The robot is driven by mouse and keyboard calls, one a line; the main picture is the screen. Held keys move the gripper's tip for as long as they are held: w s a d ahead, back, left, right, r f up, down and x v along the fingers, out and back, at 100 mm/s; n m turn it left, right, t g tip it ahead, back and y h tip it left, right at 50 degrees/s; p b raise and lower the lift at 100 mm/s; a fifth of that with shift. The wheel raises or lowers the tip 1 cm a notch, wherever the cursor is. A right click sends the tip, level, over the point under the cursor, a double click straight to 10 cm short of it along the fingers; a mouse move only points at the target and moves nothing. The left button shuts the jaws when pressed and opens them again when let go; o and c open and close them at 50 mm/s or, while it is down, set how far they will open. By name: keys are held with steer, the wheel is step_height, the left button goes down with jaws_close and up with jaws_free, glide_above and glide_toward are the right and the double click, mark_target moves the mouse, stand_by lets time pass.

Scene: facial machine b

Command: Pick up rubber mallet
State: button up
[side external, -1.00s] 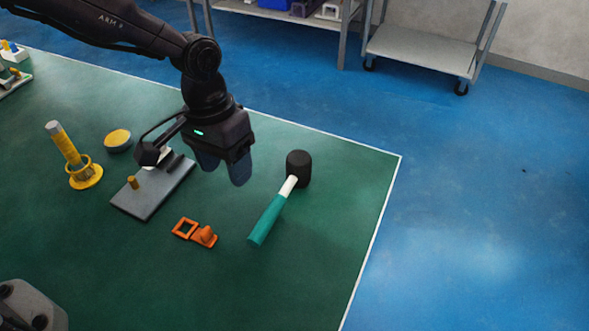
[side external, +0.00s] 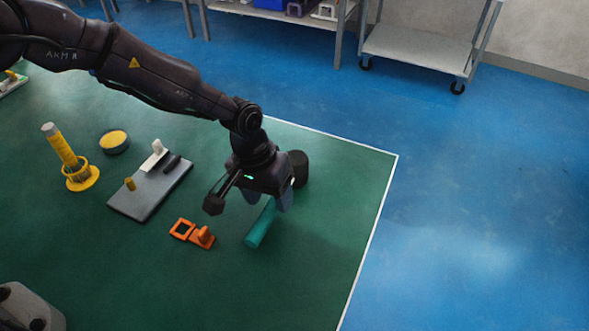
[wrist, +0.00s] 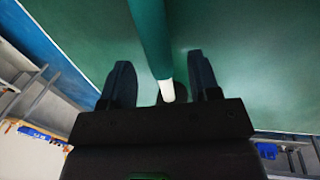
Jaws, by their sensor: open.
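The rubber mallet has a teal handle (side external: 261,224) and a black head (side external: 299,168). It lies on the green table in the side external view, partly hidden behind my gripper (side external: 268,203). In the wrist view, the teal handle (wrist: 152,38) runs from the top down to a white section, with the dark head mostly hidden. My gripper (wrist: 160,82) is open, with one finger on each side of the handle line and visible gaps on both sides. The fingers do not grip it.
Orange parts (side external: 193,233) lie left of the mallet. A grey plate (side external: 150,190) with pegs, a yellow round piece (side external: 114,141) and a yellow holder with a rod (side external: 70,160) stand farther left. The green table's right part (side external: 340,210) is clear.

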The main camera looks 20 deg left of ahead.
mark_target(272, 202)
steer(key=shift+d+f, duration=0.15)
steer(key=shift+f, duration=0.65)
steer(key=shift+d+f, duration=0.15)
steer(key=shift+f, duration=0.6)
steer(key=shift+w, duration=0.1)
jaws_close()
steer(key=c, duration=1)
jaws_free()
steer(key=shift+r, duration=0.1)
steer(key=shift+c, duration=0.2)
steer(key=shift+r, duration=0.45)
step_height(272, 202, up, 3)
steer(key=shift+f, duration=0.15)
steer(key=s+a+r, duration=0.7)
steer(key=s+r, duration=0.2)
steer(key=s, duration=0.3)
steer(key=shift+a+r, duration=0.15)
